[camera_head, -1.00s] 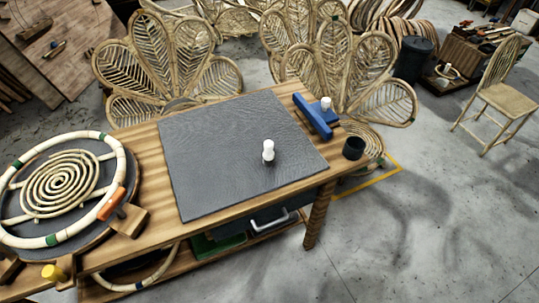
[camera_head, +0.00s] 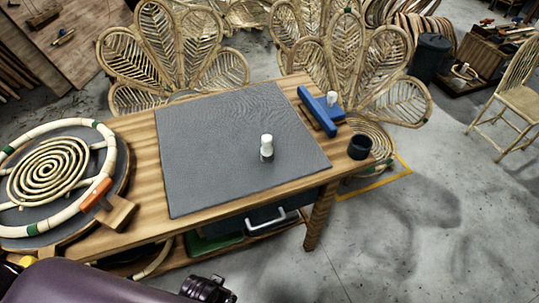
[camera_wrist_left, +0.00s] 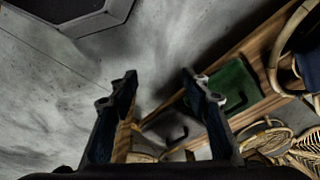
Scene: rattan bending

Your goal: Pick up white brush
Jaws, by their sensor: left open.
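A small white upright object (camera_head: 267,142), which may be the white brush, stands on the dark grey mat (camera_head: 210,150) on the wooden table. Its exact shape is too small to tell. Another white knob-like piece (camera_head: 331,98) shows at the blue tool on the table's right end. In the left wrist view my left gripper (camera_wrist_left: 158,78) is open and empty, pointing past the table edge towards the floor and the lower shelf. The white object does not show in that view. My right gripper is not in view.
A round rattan coil (camera_head: 48,170) lies at the table's left. A blue tool (camera_head: 320,110) and a dark cup (camera_head: 360,147) are at its right end. A green tray (camera_head: 214,242) is on the shelf below. Rattan chair backs (camera_head: 180,55) stand behind. Most of the mat is clear.

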